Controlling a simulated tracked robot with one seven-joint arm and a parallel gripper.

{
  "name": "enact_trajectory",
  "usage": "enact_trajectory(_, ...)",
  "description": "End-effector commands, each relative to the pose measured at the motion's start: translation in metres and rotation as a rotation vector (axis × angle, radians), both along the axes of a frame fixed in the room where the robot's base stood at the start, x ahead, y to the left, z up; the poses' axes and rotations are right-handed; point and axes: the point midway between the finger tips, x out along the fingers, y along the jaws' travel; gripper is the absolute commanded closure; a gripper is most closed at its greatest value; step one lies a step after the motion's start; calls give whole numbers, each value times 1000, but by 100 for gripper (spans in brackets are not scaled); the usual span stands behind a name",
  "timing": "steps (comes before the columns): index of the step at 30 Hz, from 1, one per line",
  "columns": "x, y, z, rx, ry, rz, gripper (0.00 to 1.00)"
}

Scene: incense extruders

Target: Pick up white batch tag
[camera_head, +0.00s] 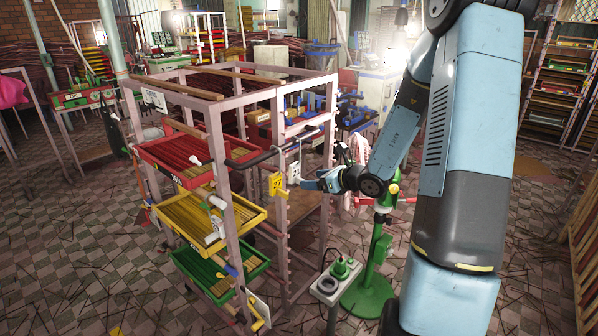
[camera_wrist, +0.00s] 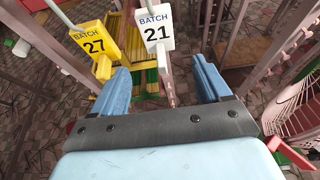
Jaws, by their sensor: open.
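The white batch tag (camera_wrist: 155,27) reads "BATCH 21" and hangs upright in the wrist view, ahead of my gripper and between the lines of its two fingers. In the head view the white tag (camera_head: 294,172) hangs from the rack, just left of my gripper (camera_head: 308,181). In the wrist view my gripper (camera_wrist: 161,88) is open, with blue fingers on either side and nothing between them. The tag appears beyond the fingertips; the exact distance is unclear. A yellow tag (camera_wrist: 94,47) reading "BATCH 27" hangs to its left, near the left finger.
The pink metal rack (camera_head: 228,107) holds red, yellow (camera_head: 205,215) and green trays of incense sticks. A rack post (camera_wrist: 240,35) stands to the right in the wrist view. A green stand (camera_head: 375,262) is below my arm. Sticks litter the tiled floor.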

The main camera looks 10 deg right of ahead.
Motion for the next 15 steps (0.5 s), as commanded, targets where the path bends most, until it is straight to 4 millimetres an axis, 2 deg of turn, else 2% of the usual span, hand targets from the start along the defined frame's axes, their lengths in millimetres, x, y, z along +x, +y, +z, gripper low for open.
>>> enact_trajectory(10,14,10,-8,1,1,1,23)
enact_trajectory(15,30,20,-17,2,2,1,23)
